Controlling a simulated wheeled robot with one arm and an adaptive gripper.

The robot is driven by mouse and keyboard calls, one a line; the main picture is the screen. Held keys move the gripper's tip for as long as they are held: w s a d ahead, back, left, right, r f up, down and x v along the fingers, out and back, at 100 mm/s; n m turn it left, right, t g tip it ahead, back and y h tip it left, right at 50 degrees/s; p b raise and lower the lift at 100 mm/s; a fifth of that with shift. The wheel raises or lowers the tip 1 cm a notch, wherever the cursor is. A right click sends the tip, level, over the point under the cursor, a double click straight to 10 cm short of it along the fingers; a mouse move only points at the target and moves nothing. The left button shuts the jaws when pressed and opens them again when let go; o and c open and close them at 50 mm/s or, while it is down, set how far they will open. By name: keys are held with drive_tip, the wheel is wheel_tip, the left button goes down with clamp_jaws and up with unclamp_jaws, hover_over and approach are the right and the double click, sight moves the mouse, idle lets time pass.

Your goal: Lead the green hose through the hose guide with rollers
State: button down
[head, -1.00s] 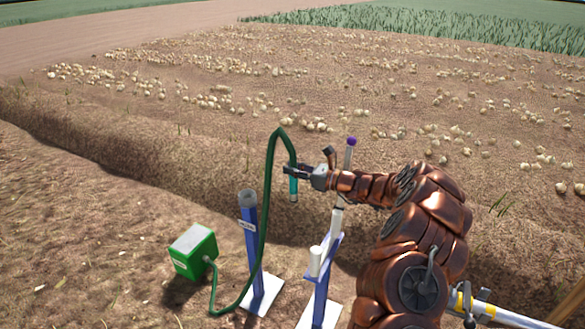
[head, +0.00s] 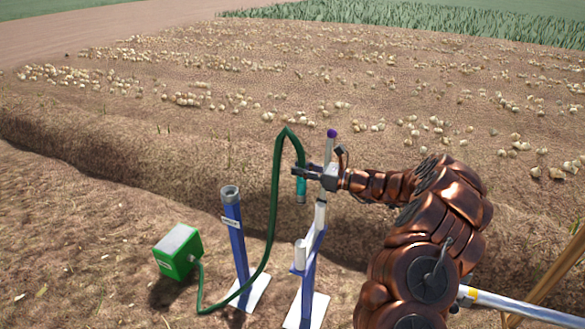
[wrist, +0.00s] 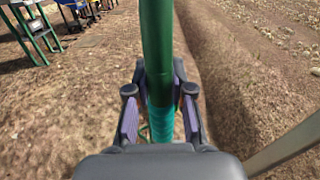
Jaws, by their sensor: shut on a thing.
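The green hose (head: 275,185) runs from a green box up in a tall arch and down to its teal end piece (head: 301,190). My gripper (head: 303,172) is shut on the hose's end piece and holds it hanging upright; the wrist view shows the teal part (wrist: 160,118) between the two fingers. The hose guide (head: 309,252) appears to be the blue stand with white upright rollers (head: 300,254) on a white base. The held end is above and near this guide, apart from its rollers as far as I can tell.
The green box (head: 178,252) stands at left. A blue post with a grey ring top (head: 230,193) stands between box and guide. A thin rod with a purple tip (head: 332,133) rises behind my gripper. Open soil surrounds the stands, with a low ridge behind.

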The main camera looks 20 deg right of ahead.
drive_tip(key=p+v, duration=0.4)
drive_tip(key=v, duration=3.3)
idle(0.4)
